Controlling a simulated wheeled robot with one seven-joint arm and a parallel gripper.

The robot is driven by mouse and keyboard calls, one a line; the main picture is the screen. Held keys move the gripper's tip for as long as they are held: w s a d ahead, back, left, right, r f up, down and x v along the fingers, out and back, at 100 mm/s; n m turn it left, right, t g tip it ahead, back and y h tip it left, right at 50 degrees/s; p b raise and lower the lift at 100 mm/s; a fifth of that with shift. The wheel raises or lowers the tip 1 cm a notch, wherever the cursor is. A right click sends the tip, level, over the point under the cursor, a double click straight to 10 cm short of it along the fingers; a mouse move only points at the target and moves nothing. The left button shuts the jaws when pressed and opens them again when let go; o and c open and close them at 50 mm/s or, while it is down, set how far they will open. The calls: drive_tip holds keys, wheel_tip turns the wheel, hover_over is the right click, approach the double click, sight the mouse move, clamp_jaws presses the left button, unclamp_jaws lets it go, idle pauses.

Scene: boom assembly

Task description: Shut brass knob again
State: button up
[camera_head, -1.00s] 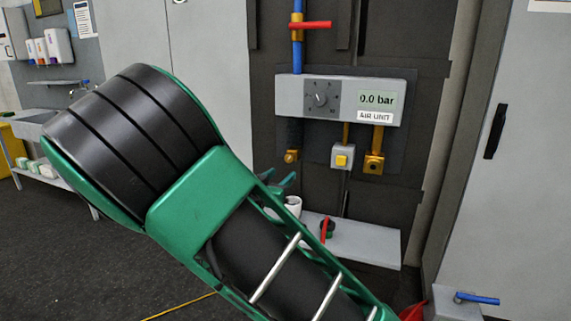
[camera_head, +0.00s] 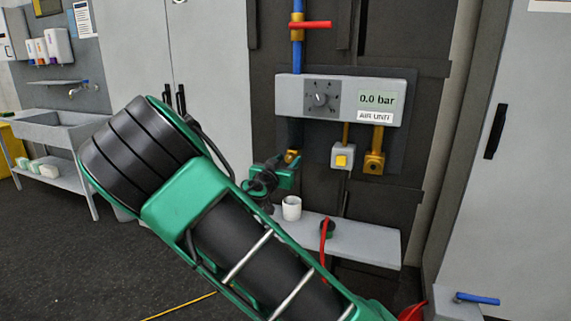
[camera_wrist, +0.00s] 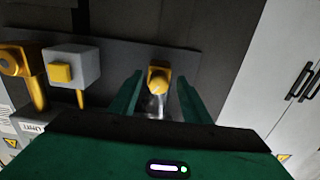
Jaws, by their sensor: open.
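The brass knob (camera_head: 293,155) is at the lower left of the grey air unit (camera_head: 340,97), partly hidden by my gripper in the head view. In the wrist view the brass knob (camera_wrist: 158,80) shows between the tips of my gripper's green fingers. My gripper (camera_wrist: 161,82) is open, with a finger on each side of the knob and gaps visible. I cannot tell how deep the knob sits between them. The display reads 0.0 bar.
A yellow push button (camera_head: 342,160) and a brass fitting (camera_head: 374,163) hang right of the knob. Below, a grey shelf (camera_head: 365,243) holds a white cup (camera_head: 291,208) and a red hose (camera_head: 324,245). A red-handled valve (camera_head: 308,25) is above.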

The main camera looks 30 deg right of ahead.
drive_tip(key=c, duration=1)
drive_tip(key=shift+c, duration=0.2)
